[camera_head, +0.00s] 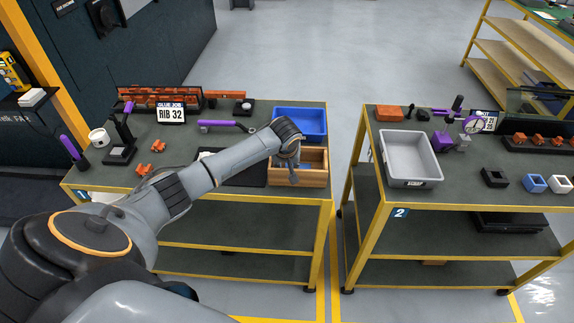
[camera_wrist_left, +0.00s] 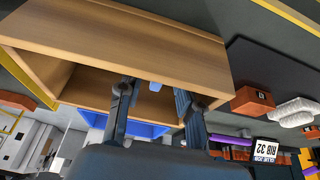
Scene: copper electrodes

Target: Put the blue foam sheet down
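The wooden box (camera_head: 314,178) stands at the front right of the left workbench and fills much of the left wrist view (camera_wrist_left: 125,40). My left gripper (camera_head: 292,175) is at the box opening, pointing down. In the left wrist view its two fingers (camera_wrist_left: 154,92) are spread apart. A small blue piece (camera_wrist_left: 155,86) shows between the fingertips, against the box's inner side; it may be part of the foam sheet, most of which is hidden. I cannot see either finger touching it. My right gripper is not in view.
A blue bin (camera_head: 313,121) stands directly behind the wooden box. A dark mat (camera_head: 246,176) lies left of it, under my arm. A RIB 32 sign (camera_head: 171,112) and orange parts are farther left. A grey tray (camera_head: 409,157) sits on the right workbench, across a gap.

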